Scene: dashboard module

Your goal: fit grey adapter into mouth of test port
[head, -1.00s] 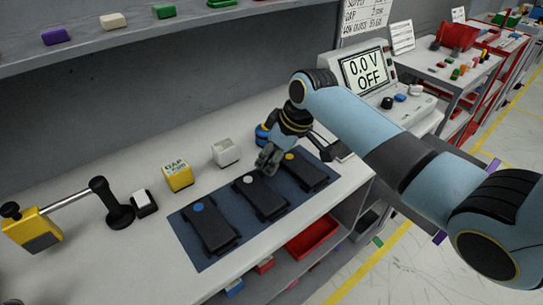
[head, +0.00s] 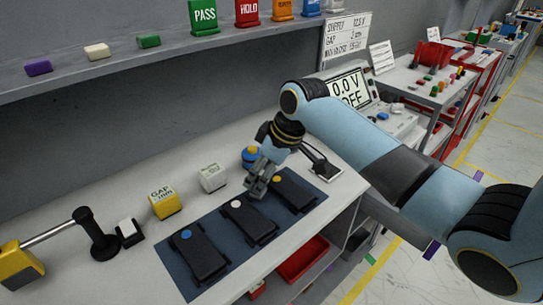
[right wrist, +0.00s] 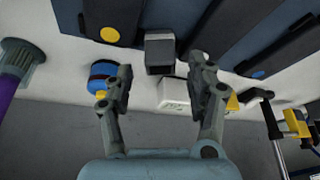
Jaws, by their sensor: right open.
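My right gripper (head: 258,187) points down over the dark mat, between the white-dot and yellow-dot black modules. In the right wrist view its fingers (right wrist: 160,70) are spread apart. A small grey block (right wrist: 160,50) with a darker front, which looks like the grey adapter, shows between and beyond the fingertips; I cannot tell its height or whether it touches a finger. No thing is clearly marked as the test port. A blue round part with a red band (right wrist: 102,75) stands beside one finger and shows behind the gripper in the head view (head: 249,156). My left gripper is out of view.
Black modules with white (head: 250,222), yellow (head: 295,195) and blue dots (head: 200,256) lie on the dark mat (head: 172,268). A white box (head: 212,177) and yellow gap block (head: 164,203) stand behind it. A black stand (head: 95,238) is left; the meter (head: 350,92) is right.

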